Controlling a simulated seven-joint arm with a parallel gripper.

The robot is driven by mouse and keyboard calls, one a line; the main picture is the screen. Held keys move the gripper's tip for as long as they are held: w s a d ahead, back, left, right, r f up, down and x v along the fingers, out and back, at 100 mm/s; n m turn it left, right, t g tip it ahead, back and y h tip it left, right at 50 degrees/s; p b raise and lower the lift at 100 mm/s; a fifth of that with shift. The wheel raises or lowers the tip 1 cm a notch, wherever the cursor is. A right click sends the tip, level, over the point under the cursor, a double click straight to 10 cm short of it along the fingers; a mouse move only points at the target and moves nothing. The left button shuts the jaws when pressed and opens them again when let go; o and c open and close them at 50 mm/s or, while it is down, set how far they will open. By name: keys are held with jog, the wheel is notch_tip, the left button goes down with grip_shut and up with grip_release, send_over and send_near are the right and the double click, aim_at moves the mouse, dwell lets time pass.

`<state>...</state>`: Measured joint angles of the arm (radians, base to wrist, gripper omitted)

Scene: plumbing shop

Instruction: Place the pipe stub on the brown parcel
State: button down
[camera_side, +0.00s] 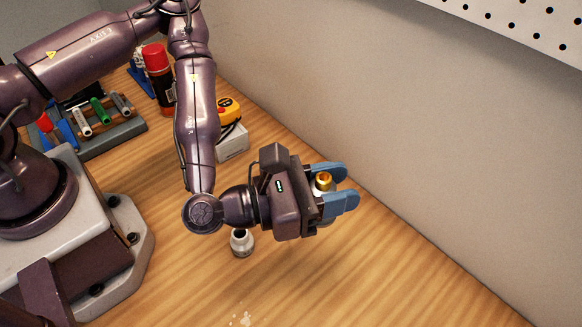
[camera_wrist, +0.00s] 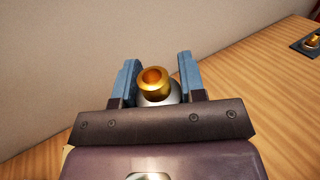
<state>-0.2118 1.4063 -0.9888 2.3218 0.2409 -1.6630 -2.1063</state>
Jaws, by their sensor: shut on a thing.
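My gripper (camera_side: 342,187) has two blue fingers and is shut on a small fitting (camera_side: 323,181) with a gold, open ring on top and a pale body. The wrist view shows the same fitting (camera_wrist: 153,84) between the fingers (camera_wrist: 157,78), gold ring over a silvery, rounded body. This may be the pipe stub; I cannot be sure. The fingers hide much of its body, and I cannot tell whether it touches the table. A short grey-white cylindrical piece (camera_side: 242,243) stands on the table below my wrist. I see no brown parcel in either view.
A yellow tape measure (camera_side: 229,108) sits by a white box (camera_side: 232,144). A red-capped can (camera_side: 158,78) and a rack of markers (camera_side: 108,137) stand farther back. A dark plate with a gold ring (camera_wrist: 311,42) shows at the wrist view's right. A wall borders the table.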

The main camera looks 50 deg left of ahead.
jog(key=w+a+r+n+t+y, duration=0.1)
jog(key=w+a, duration=0.2)
jog(key=a, duration=0.6)
jog(key=w+a+r+y, duration=0.1)
jog(key=w+a, duration=0.3)
jog(key=a, duration=0.4)
jog(key=shift+s+d+f+m+g+h, duration=0.15)
jog(key=shift+s+d+f+h, duration=0.15)
jog(key=shift+f, duration=1.05)
jog(key=shift+s+d+f+m+g+h, duration=0.2)
jog(key=shift+f+h, duration=0.15)
jog(key=shift+f, duration=1.05)
jog(key=shift+s+d+f+m+g+h, duration=0.15)
jog(key=shift+s+d+f+h, duration=0.15)
jog(key=shift+f, duration=1.05)
jog(key=shift+w+f, duration=0.1)
jog(key=shift+f, duration=0.1)
jog(key=c, duration=0.7)
grip_release()
